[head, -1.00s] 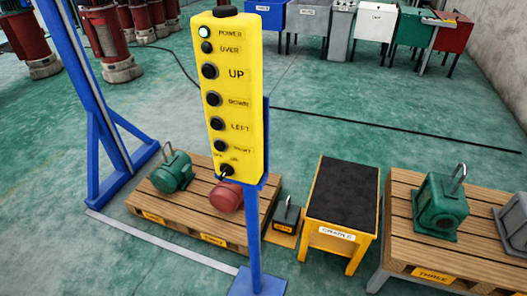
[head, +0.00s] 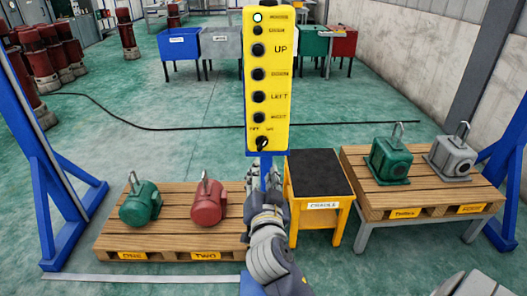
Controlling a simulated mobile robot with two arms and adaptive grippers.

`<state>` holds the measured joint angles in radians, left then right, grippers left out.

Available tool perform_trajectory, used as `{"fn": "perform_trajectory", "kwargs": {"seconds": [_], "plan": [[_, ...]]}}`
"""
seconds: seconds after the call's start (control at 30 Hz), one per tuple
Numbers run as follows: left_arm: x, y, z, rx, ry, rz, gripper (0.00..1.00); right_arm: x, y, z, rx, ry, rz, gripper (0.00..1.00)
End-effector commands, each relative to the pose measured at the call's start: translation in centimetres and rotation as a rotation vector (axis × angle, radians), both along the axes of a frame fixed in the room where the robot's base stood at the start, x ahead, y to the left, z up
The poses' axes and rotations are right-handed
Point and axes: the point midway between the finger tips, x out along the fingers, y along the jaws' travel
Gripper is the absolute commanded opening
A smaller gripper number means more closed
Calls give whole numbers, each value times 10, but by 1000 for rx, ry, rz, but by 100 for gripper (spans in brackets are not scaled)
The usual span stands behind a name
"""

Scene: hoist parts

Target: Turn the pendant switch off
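The yellow pendant (head: 268,100) stands upright on a blue post in the middle of the head view. Its black rotary switch (head: 262,143) is at the bottom, under small OFF and ON labels; its pointer seems to lean toward ON at the right. The power lamp (head: 257,17) at the top glows pale green. My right gripper (head: 265,173) is just below the switch, in front of the post, with its fingers pointing up. Blue shows between the fingers, so it looks open and empty, apart from the switch. My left gripper is out of view.
A pallet (head: 168,240) holds a green motor (head: 140,204) and a red motor (head: 208,203). A yellow cradle stand (head: 322,206) is right of the post. A raised pallet (head: 375,197) carries a green gearbox (head: 391,160) and a grey one (head: 450,158). A black cable crosses the floor.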

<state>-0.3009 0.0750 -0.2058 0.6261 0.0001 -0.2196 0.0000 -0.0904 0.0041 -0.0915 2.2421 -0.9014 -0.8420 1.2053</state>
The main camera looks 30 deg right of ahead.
Motion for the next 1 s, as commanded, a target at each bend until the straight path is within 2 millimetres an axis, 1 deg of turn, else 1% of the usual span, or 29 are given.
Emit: {"fn": "perform_trajectory", "kwargs": {"seconds": [0.03, 0.17, 0.27, 0.5, 0.7, 0.83, 1.0], "plan": [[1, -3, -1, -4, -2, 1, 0, -3, -3, 8, 7, -21, -11, 31], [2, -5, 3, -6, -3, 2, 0, 2, -9, 16, 12, -39, -20, 31], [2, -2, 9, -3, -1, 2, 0, 16, -18, 17, 11, -38, -20, 31], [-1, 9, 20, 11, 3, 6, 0, 56, -42, 17, 9, -37, -18, 31], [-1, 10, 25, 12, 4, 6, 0, 78, -55, 15, 11, -36, -18, 31], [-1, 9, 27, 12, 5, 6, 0, 85, -59, 14, 13, -36, -16, 31], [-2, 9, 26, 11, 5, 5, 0, 87, -60, 13, 13, -36, -16, 31]]}}
